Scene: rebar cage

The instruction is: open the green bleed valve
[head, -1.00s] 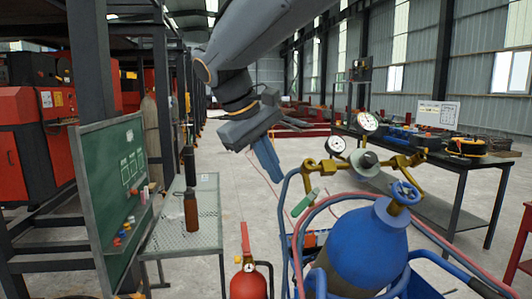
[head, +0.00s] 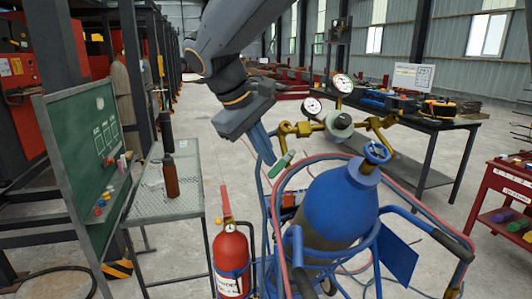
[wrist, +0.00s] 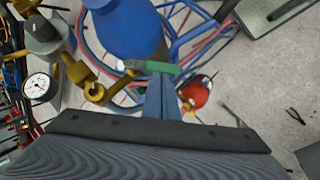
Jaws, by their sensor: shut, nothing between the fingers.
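The green bleed valve handle (head: 282,164) is a short green lever on the brass fittings (head: 296,129) above the blue gas cylinder (head: 341,205). In the wrist view the green handle (wrist: 158,68) points sideways from the brass piece. My gripper (head: 269,157) is shut and empty, its blue fingers pointing down just left of the handle in the head view. In the wrist view my gripper (wrist: 161,82) reaches close to the handle's free end; whether they touch I cannot tell. A blue handwheel (head: 376,152) tops the cylinder.
Two round gauges (head: 343,83) stand above the brass fittings. Hoses loop around the cylinder's blue cart (head: 420,222). A red fire extinguisher (head: 230,262) stands at its left. A mesh table (head: 190,196) and green board (head: 75,160) are farther left. A red cart (head: 498,190) is at right.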

